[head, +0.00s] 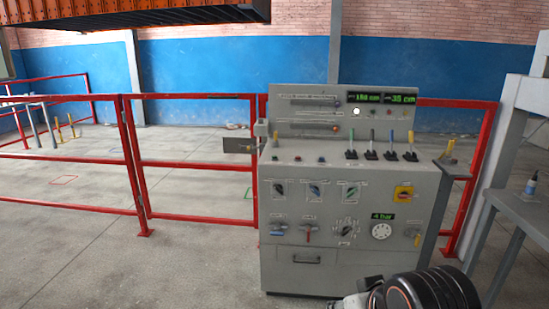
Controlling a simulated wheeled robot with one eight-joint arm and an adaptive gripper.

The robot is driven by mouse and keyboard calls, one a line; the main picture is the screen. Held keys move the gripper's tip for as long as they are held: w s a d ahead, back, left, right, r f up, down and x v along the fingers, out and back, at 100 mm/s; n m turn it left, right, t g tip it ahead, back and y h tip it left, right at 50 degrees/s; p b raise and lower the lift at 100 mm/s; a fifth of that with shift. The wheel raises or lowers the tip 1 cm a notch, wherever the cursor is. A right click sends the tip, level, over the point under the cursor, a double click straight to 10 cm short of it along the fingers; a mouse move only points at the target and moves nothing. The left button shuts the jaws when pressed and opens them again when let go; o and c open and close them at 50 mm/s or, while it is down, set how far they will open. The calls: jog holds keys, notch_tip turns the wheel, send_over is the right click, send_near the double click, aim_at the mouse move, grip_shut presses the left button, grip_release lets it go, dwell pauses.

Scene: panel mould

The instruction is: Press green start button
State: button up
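A grey control console (335,269) stands in the middle right of the head view, facing me. On the left of its sloped top is a row of small buttons. No label can be read. Part of my arm, dark with an orange ring, shows at the bottom right, below and in front of the console. My gripper's fingers do not show.
Several coloured levers (391,148) stand on the console top, right of the buttons. A red-and-yellow rotary switch (403,193) is on its front. Red railings (190,160) run behind and left. A grey table (515,205) with a small bottle (531,184) is at right. Floor at left front is clear.

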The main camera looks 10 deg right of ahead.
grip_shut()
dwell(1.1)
